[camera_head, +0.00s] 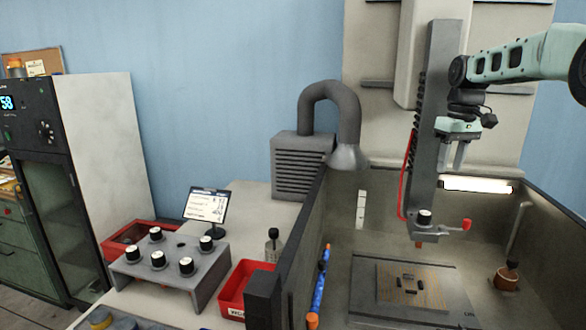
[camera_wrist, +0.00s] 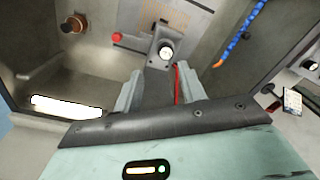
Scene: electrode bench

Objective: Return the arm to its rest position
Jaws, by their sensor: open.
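My gripper (camera_head: 456,154) is open and empty. It hangs in the air at the upper right of the head view, in front of the dark vertical column (camera_head: 432,110) of the machine. My pale green arm reaches in from the right edge. In the wrist view my gripper's two fingers (camera_wrist: 155,88) stand apart with nothing held between them. Beyond them shows the black-and-white knob (camera_wrist: 166,50) on the column's lower end, also seen in the head view (camera_head: 424,216). I cannot tell whether the fingers touch the column.
The machine's tub has a dark side wall (camera_head: 306,225) and a bed plate (camera_head: 368,285). A blue hose (camera_head: 319,285) stands inside. On the left are a grey rack (camera_head: 205,272) with several knobbed holders, a red bin (camera_head: 236,291) and a small screen (camera_head: 207,206). Air left of the column is clear.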

